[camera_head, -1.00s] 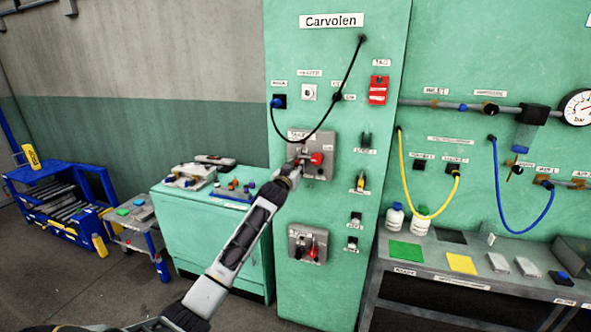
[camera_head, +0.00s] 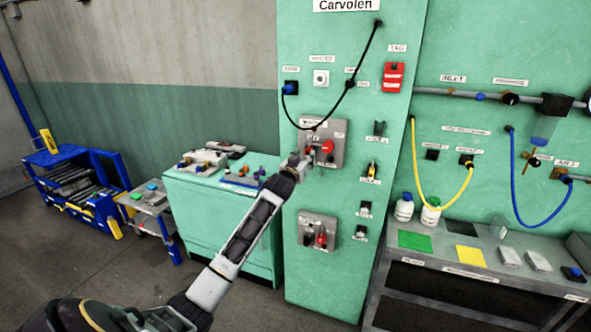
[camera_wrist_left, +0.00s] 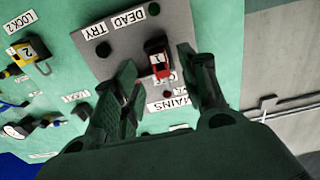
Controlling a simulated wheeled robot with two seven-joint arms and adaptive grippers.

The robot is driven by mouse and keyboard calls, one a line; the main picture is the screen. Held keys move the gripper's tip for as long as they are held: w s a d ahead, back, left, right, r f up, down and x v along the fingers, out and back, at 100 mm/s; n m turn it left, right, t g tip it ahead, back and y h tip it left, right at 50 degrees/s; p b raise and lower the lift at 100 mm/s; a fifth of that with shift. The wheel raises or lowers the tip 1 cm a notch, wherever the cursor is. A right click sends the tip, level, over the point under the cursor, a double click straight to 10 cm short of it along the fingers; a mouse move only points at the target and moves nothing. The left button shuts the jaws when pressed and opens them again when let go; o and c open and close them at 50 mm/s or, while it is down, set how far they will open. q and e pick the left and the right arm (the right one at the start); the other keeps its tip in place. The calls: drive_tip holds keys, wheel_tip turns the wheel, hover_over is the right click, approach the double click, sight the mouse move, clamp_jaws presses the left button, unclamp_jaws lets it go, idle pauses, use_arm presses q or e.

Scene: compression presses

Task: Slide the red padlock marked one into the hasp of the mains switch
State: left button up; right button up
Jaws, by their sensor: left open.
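The mains switch plate (camera_head: 335,127) is a grey panel on the green cabinet, below the Carvolen sign. A red padlock (camera_head: 327,147) is at this plate; in the left wrist view the red padlock (camera_wrist_left: 161,66) carries a white mark that looks like a 1 and sits against a black part of the switch. Whether its shackle passes through the hasp is hidden. My left gripper (camera_head: 299,161) is just left of the padlock, fingers open. In the wrist view its fingers are spread, with the padlock beyond the gap and no visible contact. My right gripper is out of view.
A yellow padlock (camera_head: 372,169) hangs at LOCK 2; the black LOCK 1 peg (camera_head: 379,129) above looks empty. A black cable (camera_head: 352,78) loops above the switch. A lower grey plate (camera_head: 305,222) has red and black parts. A green side bench (camera_head: 225,225) stands left.

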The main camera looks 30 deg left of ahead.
use_arm(q)
drive_tip(key=v, duration=0.9)
idle(0.3)
idle(0.7)
idle(0.3)
